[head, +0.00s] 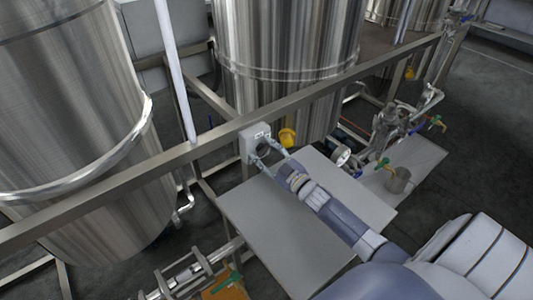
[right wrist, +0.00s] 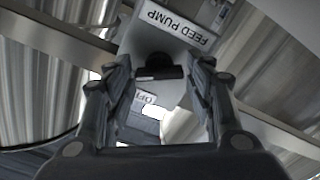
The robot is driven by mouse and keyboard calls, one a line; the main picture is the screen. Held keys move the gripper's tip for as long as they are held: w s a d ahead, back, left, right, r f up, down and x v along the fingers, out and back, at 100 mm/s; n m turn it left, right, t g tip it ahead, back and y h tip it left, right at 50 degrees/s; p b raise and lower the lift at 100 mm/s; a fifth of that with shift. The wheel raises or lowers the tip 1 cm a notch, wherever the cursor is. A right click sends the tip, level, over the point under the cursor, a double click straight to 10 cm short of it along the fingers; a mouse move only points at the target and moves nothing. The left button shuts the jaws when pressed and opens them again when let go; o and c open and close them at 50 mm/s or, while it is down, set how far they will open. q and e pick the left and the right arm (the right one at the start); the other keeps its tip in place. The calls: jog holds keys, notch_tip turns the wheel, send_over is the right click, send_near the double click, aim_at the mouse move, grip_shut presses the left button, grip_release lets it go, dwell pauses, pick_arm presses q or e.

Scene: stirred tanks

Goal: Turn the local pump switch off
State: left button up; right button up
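The pump switch is a small pale box (head: 252,146) on the metal rail in the head view. In the right wrist view its face (right wrist: 150,38) carries an upside-down "FEED PUMP" label (right wrist: 178,27), a dark knob (right wrist: 157,63) and a small label (right wrist: 146,98) that seems to read "OFF". My right gripper (head: 265,151) reaches the box. In the right wrist view the right gripper (right wrist: 162,78) is open, with one finger on each side of the knob and gaps between. The knob's exact setting is hard to tell. My left gripper is out of view.
The metal rail (head: 100,192) runs diagonally in front of large steel tanks (head: 290,60). A yellow round part (head: 288,138) is just right of the box. A grey flat plate (head: 270,225) lies below my right arm. Pipes and valves (head: 390,125) stand to the right.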

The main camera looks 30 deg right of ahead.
jog(key=c, duration=0.5)
jog(key=shift+n, duration=0.3)
jog(key=n+b, duration=0.2)
jog(key=n, duration=0.3)
jog(key=shift+a+f, duration=0.1)
jog(key=shift+f, duration=0.05)
jog(key=n+b, duration=0.2)
jog(key=n, duration=0.4)
jog(key=shift+n, duration=0.4)
jog(key=o, duration=1.1)
